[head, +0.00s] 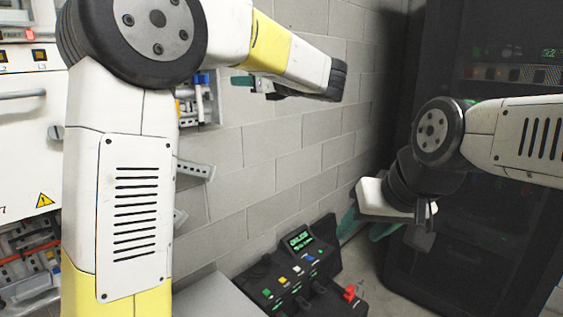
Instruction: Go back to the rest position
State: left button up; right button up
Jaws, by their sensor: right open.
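My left arm fills the left and top of the head view. Its forearm reaches right along the block wall, and my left gripper (255,84) shows only partly beneath it. A teal finger end shows there, but the gap between its fingers is hidden. My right arm comes in from the right edge. My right gripper (366,228) points down near the dark cabinet, with its teal fingers apart and nothing seen between them.
A black control box (288,272) with coloured buttons, a green-lit display and a red knob (350,292) stands low in the middle. A dark cabinet (470,245) stands at right. White electrical cabinets (30,130) stand at left. A grey block wall (285,150) runs behind.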

pick_arm(q)
jog(key=s+a+f+n+g+h, duration=0.6)
jog(key=s+a+f+n, duration=0.4)
jog(key=s+a+f, duration=0.4)
jog(key=s+d+f+n+h, duration=0.4)
jog(key=s+n, duration=0.4)
jog(key=s+d+f+n+h, duration=0.4)
jog(key=s+f+n, duration=0.1)
jog(key=s+n, duration=0.3)
jog(key=shift+f+h, duration=0.25)
jog(key=shift+h, duration=0.05)
